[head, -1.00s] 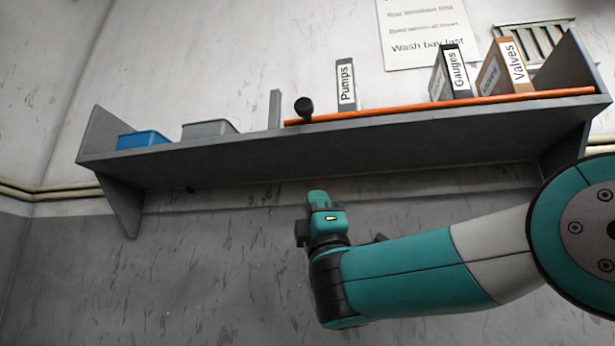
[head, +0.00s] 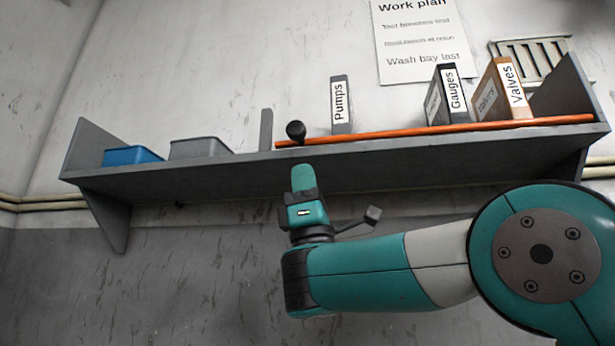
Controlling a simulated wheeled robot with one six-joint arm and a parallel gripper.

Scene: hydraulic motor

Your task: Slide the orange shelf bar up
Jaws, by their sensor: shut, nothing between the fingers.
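The orange shelf bar (head: 420,132) runs along the front edge of the grey wall shelf (head: 220,176), from a grey upright divider (head: 266,130) to the right end panel. A black knob (head: 296,130) sits at the bar's left end. My gripper (head: 302,178) points up, just below the knob in the picture, with its tip over the shelf's front face. It is shut and empty. I cannot tell how far its tip is from the shelf or the knob; they look apart.
On the shelf stand a blue bin (head: 133,155), a grey bin (head: 197,148) and binders marked Pumps (head: 341,104), Gauges (head: 453,94) and Valves (head: 505,90). A notice (head: 422,42) and a vent (head: 530,58) are on the wall.

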